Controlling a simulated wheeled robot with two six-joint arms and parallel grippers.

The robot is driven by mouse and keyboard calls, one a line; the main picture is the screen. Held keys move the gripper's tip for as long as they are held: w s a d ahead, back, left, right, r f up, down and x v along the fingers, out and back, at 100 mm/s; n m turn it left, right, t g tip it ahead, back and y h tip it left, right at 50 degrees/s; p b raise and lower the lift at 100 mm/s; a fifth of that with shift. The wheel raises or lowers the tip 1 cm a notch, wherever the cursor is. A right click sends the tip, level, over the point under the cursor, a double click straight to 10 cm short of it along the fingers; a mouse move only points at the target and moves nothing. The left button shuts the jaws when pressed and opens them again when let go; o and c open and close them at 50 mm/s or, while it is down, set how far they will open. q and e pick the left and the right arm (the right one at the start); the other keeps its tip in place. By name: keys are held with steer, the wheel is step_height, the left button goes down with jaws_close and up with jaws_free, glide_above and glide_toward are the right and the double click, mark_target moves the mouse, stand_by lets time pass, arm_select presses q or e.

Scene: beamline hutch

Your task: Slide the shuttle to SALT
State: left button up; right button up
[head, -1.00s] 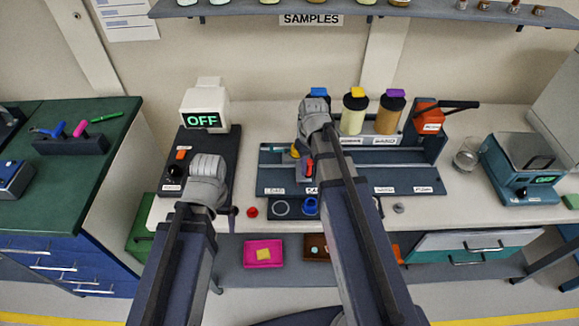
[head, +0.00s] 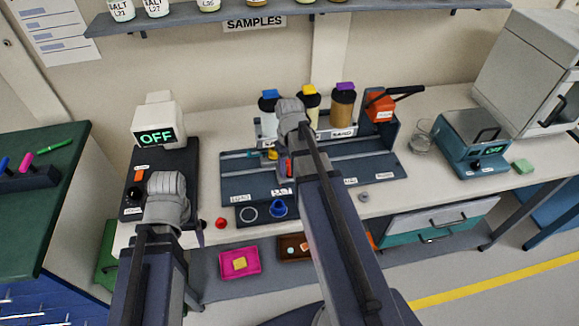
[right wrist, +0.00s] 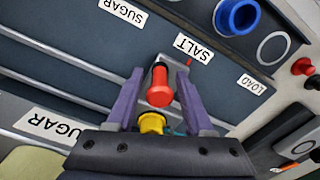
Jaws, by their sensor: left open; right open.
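The shuttle's upright red knob (right wrist: 160,90) stands between the fingers of my right gripper (right wrist: 158,84), which is open around it; I cannot tell whether they touch. The shuttle's small grey plate carries a red pointer (right wrist: 189,62) right beside the SALT label (right wrist: 193,48), roughly in line with its middle. In the head view the red knob (head: 288,168) shows under my right wrist, over the blue-grey rail bed (head: 345,168). My left gripper (head: 190,224) hangs at the bench's front edge left of the bed; its fingers are mostly hidden.
The LOAD label (right wrist: 252,85) and a SUGAR label (right wrist: 122,12) lie either side of SALT. A yellow knob (right wrist: 151,123) is close behind the red one. A blue ring-shaped cup (head: 278,208) stands on the front ledge. Capped hoppers (head: 342,110) stand behind the bed.

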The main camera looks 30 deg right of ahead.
steer(key=shift+r, duration=0.1)
step_height(320, 180, up, 8)
steer(key=p, duration=0.8)
steer(key=shift+f, duration=0.2)
steer(key=shift+a, duration=0.1)
steer(key=s+a+n, duration=0.1)
steer(key=s+a, duration=0.2)
steer(key=a, duration=0.4)
steer(key=s+a+f+b, duration=0.1)
steer(key=s+a, duration=0.3)
steer(key=a, duration=0.4)
steer(key=s+a+n+h, duration=0.1)
steer(key=s+a, duration=0.2)
steer(key=a, duration=0.5)
steer(key=shift+s+f+n+b, duration=0.25)
steer(key=shift+n+b, duration=0.05)
steer(key=shift+b, duration=0.1)
steer(key=shift+d, duration=0.1)
